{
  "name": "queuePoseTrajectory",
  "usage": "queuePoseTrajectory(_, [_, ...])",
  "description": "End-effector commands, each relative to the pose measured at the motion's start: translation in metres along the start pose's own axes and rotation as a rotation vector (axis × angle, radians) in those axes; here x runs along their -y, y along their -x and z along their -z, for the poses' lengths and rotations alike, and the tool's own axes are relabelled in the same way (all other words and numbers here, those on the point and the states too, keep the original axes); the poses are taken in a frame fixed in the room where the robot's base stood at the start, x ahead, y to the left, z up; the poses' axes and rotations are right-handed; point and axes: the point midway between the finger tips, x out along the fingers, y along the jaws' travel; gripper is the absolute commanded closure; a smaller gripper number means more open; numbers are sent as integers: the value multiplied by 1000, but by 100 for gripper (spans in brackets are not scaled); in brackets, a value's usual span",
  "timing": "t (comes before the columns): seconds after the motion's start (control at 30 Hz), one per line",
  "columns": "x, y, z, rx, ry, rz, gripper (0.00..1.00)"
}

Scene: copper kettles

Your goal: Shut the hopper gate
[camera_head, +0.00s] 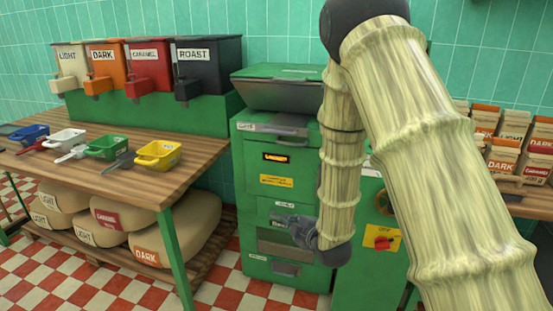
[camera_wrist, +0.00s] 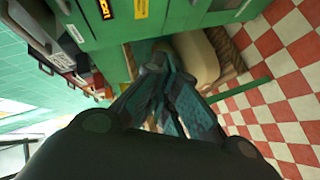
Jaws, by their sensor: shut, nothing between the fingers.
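The green machine (camera_head: 252,160) stands in the middle of the head view, with a dark grey hopper (camera_head: 282,95) under a green lid on top. Just below the hopper is a grey slide or handle (camera_head: 280,131) beside a small white label that seems to read GATE; I cannot tell whether this gate is open. My gripper (camera_head: 280,226) is shut and empty, in front of the machine's lower front and well below the hopper. Its dark fingers (camera_wrist: 160,60) come together in the wrist view, which is turned on its side. My arm hides the machine's right part.
A wooden table (camera_head: 190,140) at left holds coloured scoops and several labelled bins (camera_head: 208,62). A yellow panel with a red knob (camera_head: 382,243) is right of my gripper. Bags (camera_head: 500,160) stand on the right shelf.

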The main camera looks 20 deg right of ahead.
Motion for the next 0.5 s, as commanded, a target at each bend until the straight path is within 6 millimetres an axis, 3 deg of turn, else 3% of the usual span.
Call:
queuePoseTrajectory(0.1, [-55, -11, 16, -75, 180, -152, 100])
queuePoseTrajectory(0.3, [-131, -6, 42, -137, 422, -354, 100])
queuePoseTrajectory(0.5, [-166, 3, 56, -154, 533, -449, 100])
